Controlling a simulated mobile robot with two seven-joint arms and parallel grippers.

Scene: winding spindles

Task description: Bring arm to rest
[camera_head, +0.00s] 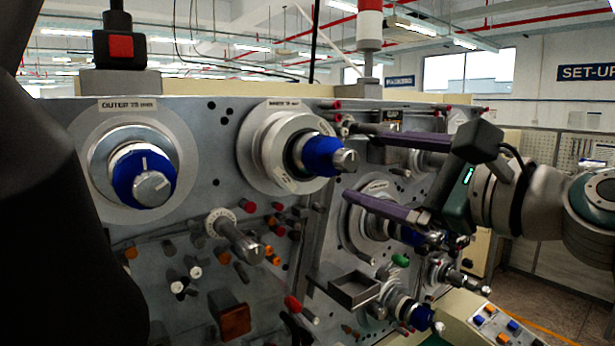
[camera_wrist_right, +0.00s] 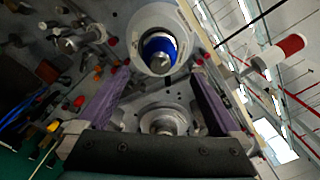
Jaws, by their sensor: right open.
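My right gripper (camera_head: 347,162) is open, with its two purple fingers apart and nothing between them. Its arm comes in from the right, and the fingers point left, in front of the right part of the machine panel. In the right wrist view the fingers (camera_wrist_right: 160,72) spread on either side of a blue-collared spindle (camera_wrist_right: 160,50), which stands beyond them; I see no contact. In the head view a blue spindle (camera_head: 316,156) sits just left of the fingertips. A dark shape, which I cannot identify for sure, fills the left edge. My left gripper does not show.
The grey machine panel (camera_head: 225,112) carries another blue spindle (camera_head: 141,178), several knobs and pins, and a small open metal tray (camera_head: 355,288). More spindles (camera_head: 410,310) stand below my right gripper. A button console (camera_head: 495,325) is at the lower right. Open floor (camera_head: 545,300) shows beyond.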

